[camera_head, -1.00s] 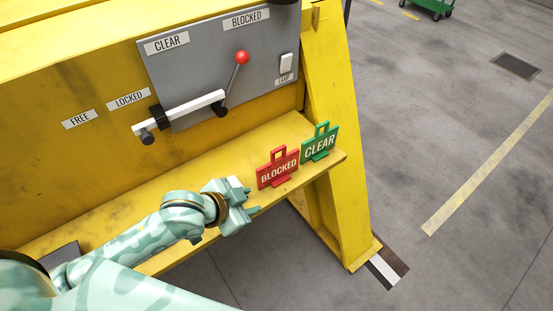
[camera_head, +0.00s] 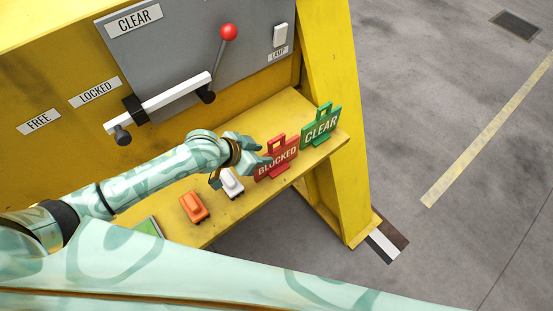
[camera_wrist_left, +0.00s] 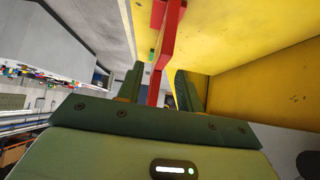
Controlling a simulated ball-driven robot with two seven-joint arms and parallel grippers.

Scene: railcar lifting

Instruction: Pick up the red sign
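The red BLOCKED sign (camera_head: 277,160) stands upright on the yellow shelf, with a handle loop at its top. My left gripper (camera_head: 262,158) is at the sign's left edge. In the left wrist view the red sign (camera_wrist_left: 163,52) shows edge-on, reaching down between the two fingers of my left gripper (camera_wrist_left: 160,88). The fingers look open, one on each side of the sign, with a gap visible at least on the right. The sign still stands on the shelf. My right gripper is not in view.
A green CLEAR sign (camera_head: 321,126) stands just right of the red one. A white object (camera_head: 231,184) and an orange object (camera_head: 194,207) sit on the shelf (camera_head: 262,204) below my left arm. A red-knobbed lever (camera_head: 228,33) and white bar (camera_head: 160,103) are above.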

